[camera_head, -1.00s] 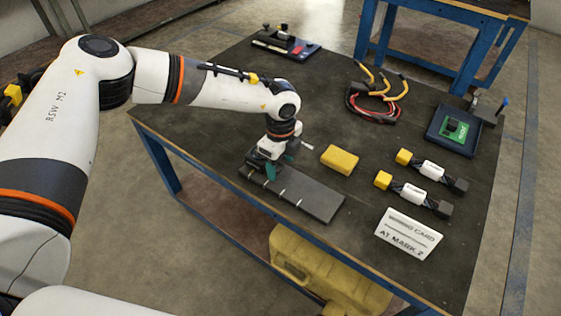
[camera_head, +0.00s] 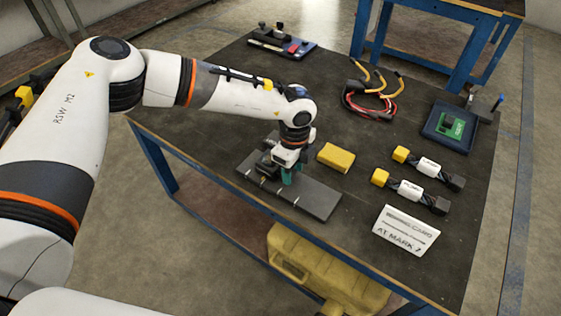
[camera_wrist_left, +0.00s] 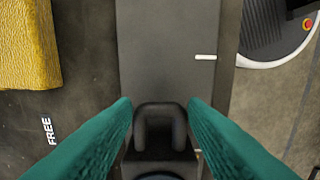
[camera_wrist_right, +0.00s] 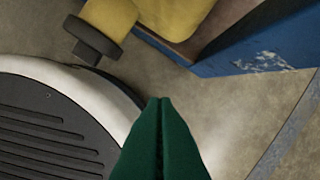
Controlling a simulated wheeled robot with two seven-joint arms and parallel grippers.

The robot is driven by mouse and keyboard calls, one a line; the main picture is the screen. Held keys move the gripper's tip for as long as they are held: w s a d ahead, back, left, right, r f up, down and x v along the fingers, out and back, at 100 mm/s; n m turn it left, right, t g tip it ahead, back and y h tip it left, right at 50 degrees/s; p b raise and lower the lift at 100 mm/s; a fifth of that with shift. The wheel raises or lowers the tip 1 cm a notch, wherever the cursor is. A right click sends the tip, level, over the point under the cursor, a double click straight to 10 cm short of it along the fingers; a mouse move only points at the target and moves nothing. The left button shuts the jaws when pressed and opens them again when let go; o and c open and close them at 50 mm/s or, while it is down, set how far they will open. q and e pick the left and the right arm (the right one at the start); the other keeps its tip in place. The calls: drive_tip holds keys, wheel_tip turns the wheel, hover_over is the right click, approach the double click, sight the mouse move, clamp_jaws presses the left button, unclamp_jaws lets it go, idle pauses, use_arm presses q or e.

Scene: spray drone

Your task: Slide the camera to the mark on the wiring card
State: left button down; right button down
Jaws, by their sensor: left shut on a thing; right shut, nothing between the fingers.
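The dark grey rail (camera_head: 318,201) lies on the table with white tick marks along its front edge. The black camera (camera_head: 268,170) sits on it, partly hidden by my gripper. My left gripper (camera_head: 289,178) is shut on the camera's black loop handle (camera_wrist_left: 160,124). In the left wrist view, one white tick mark (camera_wrist_left: 206,57) lies ahead of the handle and another is partly hidden beside it. The white wiring card (camera_head: 405,230) ends with "AT MARK" and a blurred character, likely 2. My right gripper (camera_wrist_right: 162,102) is shut and empty, away from the rail.
A yellow block (camera_head: 336,158) lies just behind the rail. Two cylinders with yellow caps (camera_head: 412,188) (camera_head: 429,167) lie to the right. Red and yellow cables (camera_head: 372,100), a blue tray (camera_head: 450,130) with a green board and another tray (camera_head: 283,46) stand further back.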

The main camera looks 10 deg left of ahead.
use_arm(q)
drive_tip(key=shift+s+d, duration=0.1)
drive_tip(key=shift+d, duration=0.2)
drive_tip(key=c, duration=0.9)
unclamp_jaws()
drive_tip(key=shift+o, duration=0.2)
use_arm(e)
drive_tip(key=shift+w+r, duration=0.1)
use_arm(q)
wheel_tip(320, 180, up, 12)
drive_tip(key=shift+p, duration=0.35)
use_arm(e)
drive_tip(key=shift+s+f, duration=0.4)
drive_tip(key=shift+f, duration=0.4)
drive_tip(key=shift+s, duration=0.15)
